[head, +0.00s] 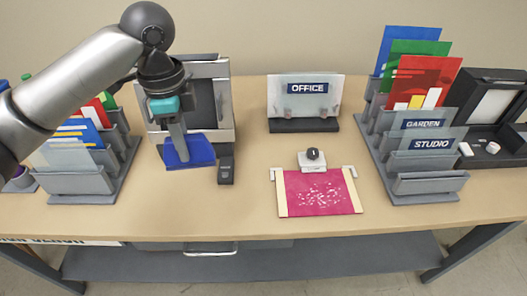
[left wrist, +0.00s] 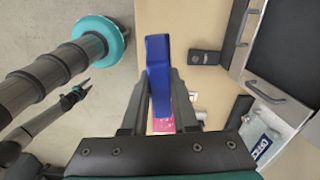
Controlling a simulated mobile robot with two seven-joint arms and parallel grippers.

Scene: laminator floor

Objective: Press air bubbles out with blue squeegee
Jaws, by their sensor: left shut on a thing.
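The blue squeegee (head: 190,151) is held by my left gripper (head: 177,128), in the air in front of the grey machine. In the left wrist view the blue squeegee (left wrist: 158,75) stands between the two fingers. A pink sheet (head: 320,192) with many white bubble-like specks lies flat between two pale side strips on the table. The squeegee is to its left, apart from it. A piece of the pink sheet (left wrist: 162,124) shows between the fingers in the left wrist view. A small dark arm end in the left wrist view seems to be my right gripper (left wrist: 76,93); its jaws are unclear.
A white block with a black knob (head: 313,157) sits at the sheet's back edge. An OFFICE sign stand (head: 305,125) is behind it. Racks stand at left (head: 82,186) and right (head: 430,186). A small dark box (head: 226,170) lies near the squeegee. Table between is clear.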

